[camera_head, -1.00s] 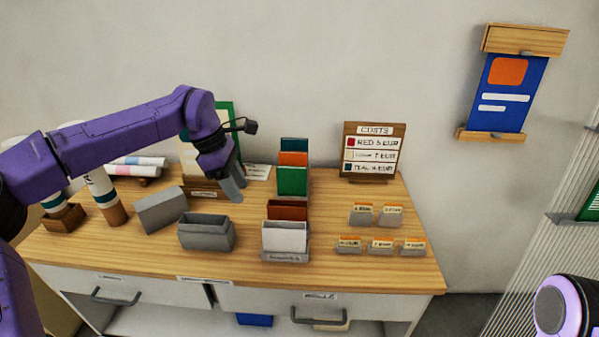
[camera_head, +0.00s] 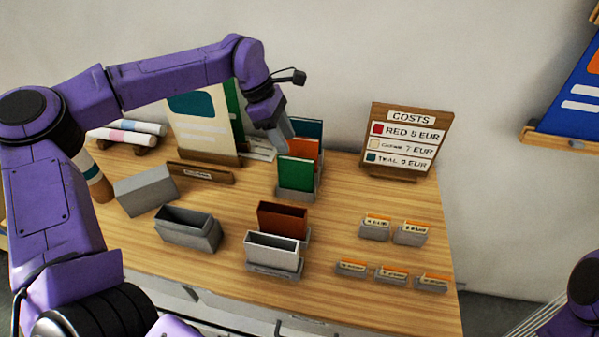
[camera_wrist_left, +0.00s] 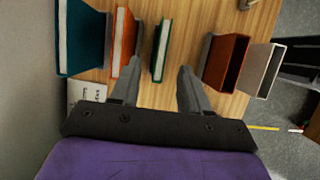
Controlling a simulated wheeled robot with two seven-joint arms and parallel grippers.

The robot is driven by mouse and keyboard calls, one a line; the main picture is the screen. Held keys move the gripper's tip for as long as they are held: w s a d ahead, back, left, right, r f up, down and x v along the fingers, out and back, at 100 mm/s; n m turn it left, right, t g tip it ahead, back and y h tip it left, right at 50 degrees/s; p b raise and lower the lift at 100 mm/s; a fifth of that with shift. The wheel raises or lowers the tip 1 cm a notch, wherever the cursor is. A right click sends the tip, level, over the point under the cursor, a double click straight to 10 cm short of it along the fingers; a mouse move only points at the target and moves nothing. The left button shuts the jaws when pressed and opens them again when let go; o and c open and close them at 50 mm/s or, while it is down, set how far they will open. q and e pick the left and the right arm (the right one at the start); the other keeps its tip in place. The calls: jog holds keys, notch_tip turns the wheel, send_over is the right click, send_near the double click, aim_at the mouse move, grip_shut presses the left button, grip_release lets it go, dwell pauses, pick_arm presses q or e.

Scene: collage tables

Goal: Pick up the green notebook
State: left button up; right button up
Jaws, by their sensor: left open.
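The green notebook (camera_head: 297,172) stands upright in a grey holder on the wooden table, in front of an orange notebook (camera_head: 299,147) and a teal one (camera_head: 308,127). My left gripper (camera_head: 281,140) is open and points down just above and behind the green notebook. In the left wrist view the green notebook (camera_wrist_left: 161,50) lies between the lines of the two open fingers (camera_wrist_left: 160,80), with nothing gripped. One finger overlaps the orange notebook (camera_wrist_left: 122,42) there. I cannot tell whether the fingers touch anything. My right gripper is out of view.
A brown box (camera_head: 282,220) and a white box (camera_head: 271,252) stand in front of the notebooks. Grey bins (camera_head: 188,230) are at the left. A costs sign (camera_head: 404,142) and small card holders (camera_head: 375,228) are at the right. Bare tabletop lies between (camera_head: 335,215).

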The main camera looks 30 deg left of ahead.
aim_at(294, 159)
pick_arm(q)
jog(key=shift+s+d+f+p, duration=0.2)
jog(key=shift+d+f+p, duration=0.05)
jog(key=shift+f+p, duration=0.15)
jog(key=shift+s+d+f+p, duration=0.2)
jog(key=shift+f+p, duration=0.05)
jog(key=shift+f, duration=0.1)
jog(key=f, duration=0.1)
jog(key=w+d+f+p, duration=0.1)
jog(key=f, duration=0.2)
jog(key=shift+w+d+f, duration=0.2)
jog(key=shift+w+d, duration=0.05)
jog(key=shift+w, duration=0.1)
jog(key=shift+s, duration=0.3)
jog(key=shift+s+r, duration=0.1)
jog(key=shift+r, duration=0.05)
jog(key=shift+c, duration=1.2)
grip_shut()
